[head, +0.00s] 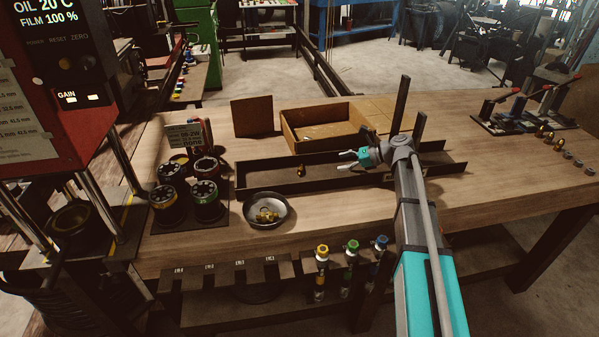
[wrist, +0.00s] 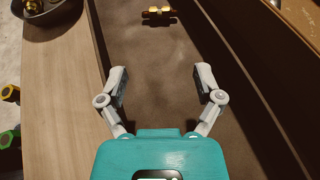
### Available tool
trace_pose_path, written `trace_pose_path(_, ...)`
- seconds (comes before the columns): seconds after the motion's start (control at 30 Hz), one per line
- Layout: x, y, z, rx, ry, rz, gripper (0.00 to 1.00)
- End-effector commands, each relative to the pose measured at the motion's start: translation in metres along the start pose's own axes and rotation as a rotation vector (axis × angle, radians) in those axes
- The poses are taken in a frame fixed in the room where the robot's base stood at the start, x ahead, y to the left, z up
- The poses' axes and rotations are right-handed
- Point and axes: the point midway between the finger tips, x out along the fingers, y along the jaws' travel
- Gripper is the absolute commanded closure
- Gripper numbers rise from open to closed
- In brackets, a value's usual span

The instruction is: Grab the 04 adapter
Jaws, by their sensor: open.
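My gripper (head: 347,159) is open and empty above the long dark tray (head: 440,162) on the wooden bench, its fingers pointing left. In the wrist view my two fingers are spread (wrist: 162,75) over the tray floor. A brass fitting (wrist: 158,14) lies in the tray ahead of the fingertips, apart from them. It also shows small in the head view (head: 301,171), to the left of my gripper. I cannot read any 04 mark on it, so I cannot tell whether it is the 04 adapter.
A metal bowl (head: 265,221) with brass pieces stands in front of the tray. Several black cylindrical dies (head: 206,202) stand left. An open wooden box (head: 297,119) is behind the tray. Yellow-, green- and blue-topped parts (head: 351,246) hang at the bench's front. More brass fittings (head: 550,137) stand right.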

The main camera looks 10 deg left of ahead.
Motion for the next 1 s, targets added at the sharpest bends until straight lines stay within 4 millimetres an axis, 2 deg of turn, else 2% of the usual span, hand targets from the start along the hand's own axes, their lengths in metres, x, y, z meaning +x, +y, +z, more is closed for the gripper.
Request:
trace_pose_path(0.2, 0.035, 0.000, -0.003, -0.001, 0.000, 0.002, 0.16)
trace_pose_path(0.4, 0.059, 0.000, -0.002, -0.001, 0.000, 0.001, 0.16)
trace_pose_path(1.0, 0.071, 0.000, 0.001, -0.001, 0.000, 0.002, 0.16)
